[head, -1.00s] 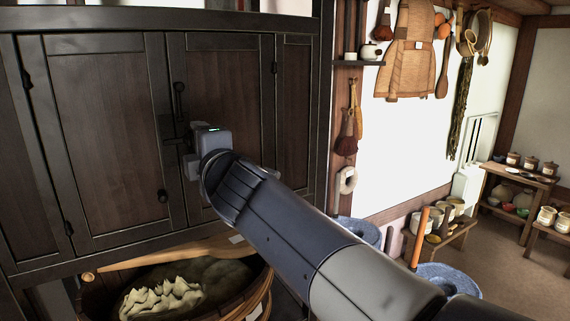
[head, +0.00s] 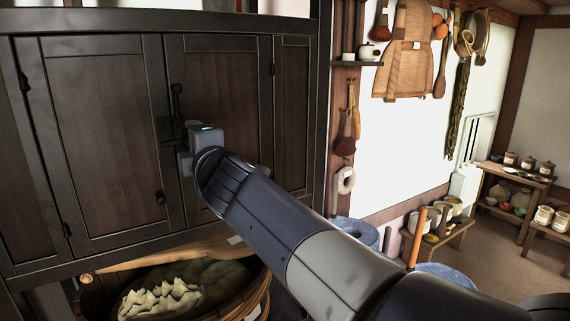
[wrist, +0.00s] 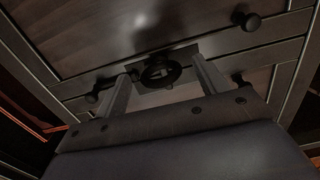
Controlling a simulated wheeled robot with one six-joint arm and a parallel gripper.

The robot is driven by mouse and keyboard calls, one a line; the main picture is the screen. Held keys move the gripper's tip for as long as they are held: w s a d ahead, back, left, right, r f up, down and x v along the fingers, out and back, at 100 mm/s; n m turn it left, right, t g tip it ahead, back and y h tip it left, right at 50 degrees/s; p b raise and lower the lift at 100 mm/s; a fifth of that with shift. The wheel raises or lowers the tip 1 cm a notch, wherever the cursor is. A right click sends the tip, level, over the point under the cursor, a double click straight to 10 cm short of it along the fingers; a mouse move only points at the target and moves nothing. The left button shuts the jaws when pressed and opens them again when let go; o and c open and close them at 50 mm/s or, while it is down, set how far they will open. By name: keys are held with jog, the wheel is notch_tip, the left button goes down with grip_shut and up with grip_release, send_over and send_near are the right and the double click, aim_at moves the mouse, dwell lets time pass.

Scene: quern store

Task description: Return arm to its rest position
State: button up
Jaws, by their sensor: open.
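My arm (head: 275,222) reaches from the lower right toward a dark wooden cabinet (head: 105,130). My gripper is at the cabinet front in the head view, its fingers mostly hidden behind my wrist. In the wrist view my gripper (wrist: 163,68) is open, with its two fingers apart and nothing held. A dark round latch fitting (wrist: 160,72) shows between the fingertips; I cannot tell whether they touch it. The cabinet doors look shut.
A wooden tub (head: 225,296) with pale contents and a long wooden paddle (head: 160,254) sits below the cabinet. Shelves with jars (head: 512,185) stand far right, beyond some open floor.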

jog(key=v, duration=1)
jog(key=x, duration=1)
jog(key=shift+w+a, duration=0.1)
jog(key=shift+w, duration=0.15)
jog(key=shift+w+a+p, duration=0.2)
jog(key=shift+w+p, duration=0.05)
jog(key=shift+p, duration=0.05)
jog(key=n, duration=0.3)
jog(key=shift+s+r+n+p, duration=0.1)
jog(key=shift+r+n+p, duration=0.05)
jog(key=shift+n+p, duration=0.25)
jog(key=n+p, duration=0.1)
jog(key=n, duration=0.4)
jog(key=shift+n, duration=0.4)
jog(key=n, duration=0.4)
jog(key=shift+r+p, duration=0.1)
jog(key=shift+p, duration=0.3)
jog(key=shift+s+a+n+p, duration=0.1)
jog(key=shift+n+p, duration=0.3)
jog(key=shift+n, duration=1.8)
